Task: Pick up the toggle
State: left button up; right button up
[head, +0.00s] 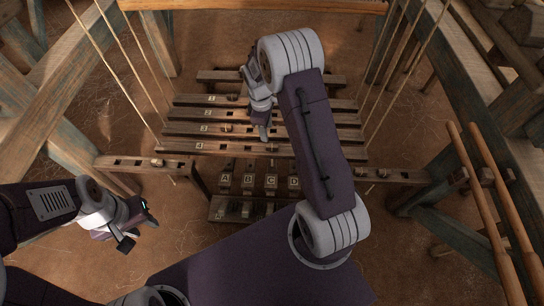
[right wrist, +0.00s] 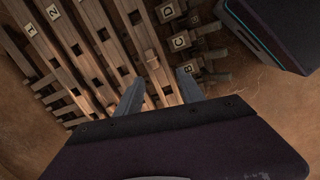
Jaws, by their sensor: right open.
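A small light wooden peg, which looks like the toggle (right wrist: 152,60), stands on a slotted wooden bar in the right wrist view. It lies just beyond and between the fingertips of my right gripper (right wrist: 158,80), which is open and empty. In the head view my right gripper (head: 263,131) hangs over the numbered bars (head: 190,147), and the arm and gripper hide part of them. I cannot tell which small peg there is the same piece. My left gripper (head: 140,222) is at the lower left, away from the bars; its fingers are unclear.
Lettered blocks (head: 248,181), also in the right wrist view (right wrist: 181,42), stand in front of the bars. A cross rail (head: 128,163) carries small pegs. Cords (head: 118,75) slant down on both sides. Loom posts (head: 40,92) flank the space; bare floor (head: 110,110) lies between.

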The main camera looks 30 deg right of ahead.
aim_at(272, 145)
jog(key=f+b, duration=0.1)
jog(key=f, duration=0.1)
jog(key=w+d+f+n+b, duration=0.1)
jog(key=f, duration=0.1)
jog(key=d+f+n, duration=0.1)
jog(key=f, duration=0.2)
jog(key=shift+w+d+f+g+b, duration=0.1)
jog(key=shift+w+d+g+b, duration=0.1)
jog(key=shift+g+b, duration=0.15)
jog(key=f+b, duration=0.4)
jog(key=f, duration=0.1)
jog(key=shift+s+d+f, duration=0.15)
jog(key=shift+s, duration=0.1)
jog(key=shift+r, duration=0.2)
grip_shut()
